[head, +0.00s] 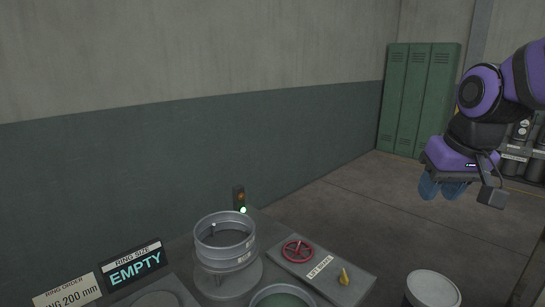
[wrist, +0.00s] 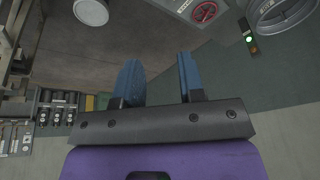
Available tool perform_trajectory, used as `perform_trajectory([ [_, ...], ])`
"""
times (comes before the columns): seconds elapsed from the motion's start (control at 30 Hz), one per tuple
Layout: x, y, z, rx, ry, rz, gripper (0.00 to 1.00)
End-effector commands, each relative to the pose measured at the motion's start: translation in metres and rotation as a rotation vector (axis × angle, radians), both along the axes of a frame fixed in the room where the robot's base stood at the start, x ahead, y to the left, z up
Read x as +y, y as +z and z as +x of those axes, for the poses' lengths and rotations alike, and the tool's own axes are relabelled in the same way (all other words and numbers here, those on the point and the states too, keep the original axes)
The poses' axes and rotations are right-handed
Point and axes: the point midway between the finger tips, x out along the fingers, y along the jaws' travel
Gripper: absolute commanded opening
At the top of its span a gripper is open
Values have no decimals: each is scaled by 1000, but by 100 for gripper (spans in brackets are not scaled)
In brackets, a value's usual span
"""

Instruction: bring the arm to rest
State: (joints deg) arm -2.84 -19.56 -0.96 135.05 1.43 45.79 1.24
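My arm is purple and black and comes in from the right edge of the head view. My gripper (head: 440,187) hangs at its end, with blue fingers pointing down, well to the right of the workbench and above the floor. In the wrist view my gripper (wrist: 160,82) shows two blue fingers with a wide gap between them. Nothing is between the fingers, and they touch nothing.
A green light (head: 243,210) glows behind. A white-topped drum (head: 432,289) stands right. Green lockers (head: 418,100) stand behind.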

Motion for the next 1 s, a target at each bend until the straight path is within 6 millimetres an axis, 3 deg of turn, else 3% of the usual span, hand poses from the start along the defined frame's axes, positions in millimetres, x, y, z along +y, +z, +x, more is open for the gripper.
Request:
perform_trajectory([
  [0.3, -9, 22, -86, -91, -3, -17, 36],
  [0.5, -12, 22, -120, -126, -5, -28, 36],
  [0.7, -12, 21, -132, -136, -6, -32, 36],
  [1.0, -12, 21, -132, -136, -6, -32, 36],
])
